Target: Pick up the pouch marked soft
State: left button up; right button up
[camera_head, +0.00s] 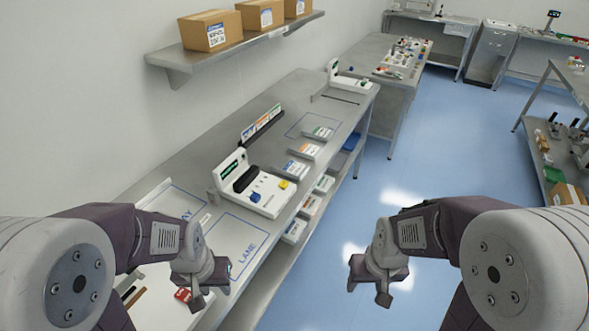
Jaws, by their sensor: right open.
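I cannot pick out a pouch marked soft; the labels on the small packs are too small to read. Small labelled packs lie along the bench's front edge: a blue-labelled one (295,169), an orange-labelled one (306,151) and a green-labelled one (319,133). More labelled items show just below that edge, such as one at the near end (293,231). My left gripper (207,284) is over the near end of the bench, apart from the packs; its jaw gap is not clear. My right gripper (378,280) is open and empty over the floor, right of the bench.
A white device (262,198) with a dark slot and a yellow button stands on the bench (290,115). A marked LANE area (238,250) is bare in front of it. A red item (183,295) lies by my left gripper. Cardboard boxes (214,31) sit on a wall shelf (240,45). The blue floor (415,160) is clear.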

aim_at(296, 171)
jog(key=i+l+u, duration=0.4)
jog(key=i+l, duration=0.15)
jog(key=i, duration=0.35)
jog(key=i+l+u, duration=0.4)
jog(key=i+l, duration=0.35)
jog(key=l, duration=0.1)
